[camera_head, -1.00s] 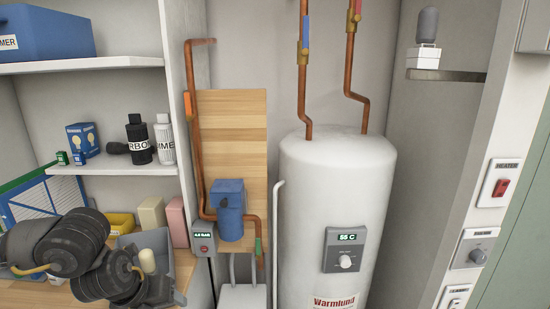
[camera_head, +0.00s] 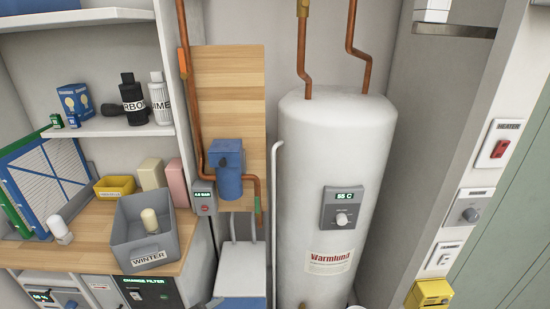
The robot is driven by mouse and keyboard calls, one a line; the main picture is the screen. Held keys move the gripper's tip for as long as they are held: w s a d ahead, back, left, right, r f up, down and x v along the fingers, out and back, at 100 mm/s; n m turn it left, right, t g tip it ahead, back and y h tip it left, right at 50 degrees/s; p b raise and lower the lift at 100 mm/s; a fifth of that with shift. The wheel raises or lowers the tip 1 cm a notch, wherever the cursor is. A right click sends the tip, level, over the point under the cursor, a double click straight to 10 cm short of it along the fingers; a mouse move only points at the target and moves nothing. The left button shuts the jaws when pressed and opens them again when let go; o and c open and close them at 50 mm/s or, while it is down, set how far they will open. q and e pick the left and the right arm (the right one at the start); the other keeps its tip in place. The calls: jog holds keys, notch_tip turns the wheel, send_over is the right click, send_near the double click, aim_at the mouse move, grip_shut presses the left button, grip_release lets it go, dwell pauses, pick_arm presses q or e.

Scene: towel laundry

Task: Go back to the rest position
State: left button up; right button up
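Neither of my grippers shows in the head view now, and no part of my arms is visible. The task names no object of its own. The wooden worktop (camera_head: 85,235) at the lower left is clear of my arms. On it stands a grey bin (camera_head: 127,226) labelled WINTER, with a cream-coloured cylindrical item (camera_head: 150,220) in it. A similar pale item (camera_head: 59,229) lies on the worktop to the left of the bin.
A white water heater tank (camera_head: 330,170) stands in the middle. A blue pump unit (camera_head: 227,170) sits on a wooden board left of it. A shelf (camera_head: 110,128) holds bottles above the worktop. A heater switch (camera_head: 500,148) is on the right wall panel.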

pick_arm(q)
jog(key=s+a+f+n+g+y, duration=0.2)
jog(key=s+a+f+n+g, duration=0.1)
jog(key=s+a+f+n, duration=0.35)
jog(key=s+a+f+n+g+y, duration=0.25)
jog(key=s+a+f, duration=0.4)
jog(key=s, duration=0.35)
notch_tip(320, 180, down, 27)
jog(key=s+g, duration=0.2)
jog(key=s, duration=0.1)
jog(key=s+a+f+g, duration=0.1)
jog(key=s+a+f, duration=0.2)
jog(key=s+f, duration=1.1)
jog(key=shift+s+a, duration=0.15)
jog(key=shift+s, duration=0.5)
